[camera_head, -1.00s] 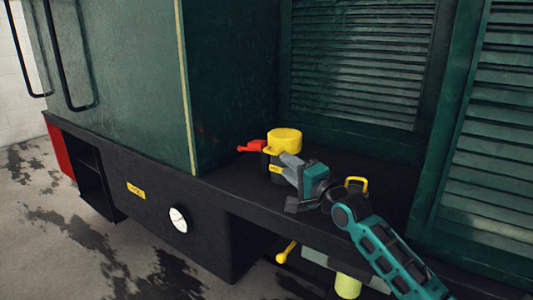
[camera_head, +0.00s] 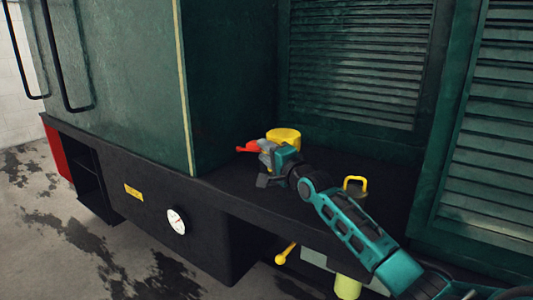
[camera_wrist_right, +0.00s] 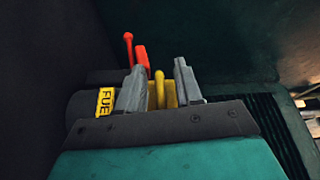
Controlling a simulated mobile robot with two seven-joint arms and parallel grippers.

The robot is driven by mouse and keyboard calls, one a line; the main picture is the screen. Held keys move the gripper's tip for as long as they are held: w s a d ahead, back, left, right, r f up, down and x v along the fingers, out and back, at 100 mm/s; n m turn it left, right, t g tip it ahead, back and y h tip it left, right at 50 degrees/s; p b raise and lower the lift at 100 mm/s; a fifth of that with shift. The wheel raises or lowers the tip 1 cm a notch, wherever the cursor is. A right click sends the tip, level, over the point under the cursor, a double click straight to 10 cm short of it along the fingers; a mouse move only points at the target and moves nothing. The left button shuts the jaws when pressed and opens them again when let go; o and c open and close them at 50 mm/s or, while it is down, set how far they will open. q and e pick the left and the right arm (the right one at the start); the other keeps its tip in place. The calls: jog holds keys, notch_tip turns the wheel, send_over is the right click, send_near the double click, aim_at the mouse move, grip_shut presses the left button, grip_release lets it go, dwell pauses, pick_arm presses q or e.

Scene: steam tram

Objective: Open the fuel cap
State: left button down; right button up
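The yellow fuel cap (camera_head: 284,135) sits on a dark filler on the tram's black ledge, partly hidden behind my right gripper (camera_head: 266,147). A red lever (camera_head: 248,147) sticks out to the left of it. In the right wrist view, my right gripper (camera_wrist_right: 160,67) has its two grey fingers apart. The yellow cap (camera_wrist_right: 160,90) shows between them as a narrow edge, and the red lever (camera_wrist_right: 142,57) shows beyond, near the left fingertip. A yellow "FUE" label (camera_wrist_right: 105,101) is left of the fingers. Contact cannot be told. My left gripper is out of view.
A yellow handle (camera_head: 355,186) stands on the ledge (camera_head: 225,188), close behind my right forearm. Green louvered panels (camera_head: 355,70) and a green tank wall (camera_head: 230,90) border the ledge.

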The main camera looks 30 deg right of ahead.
grip_shut()
jog(key=shift+r, duration=0.1)
dwell(0.4)
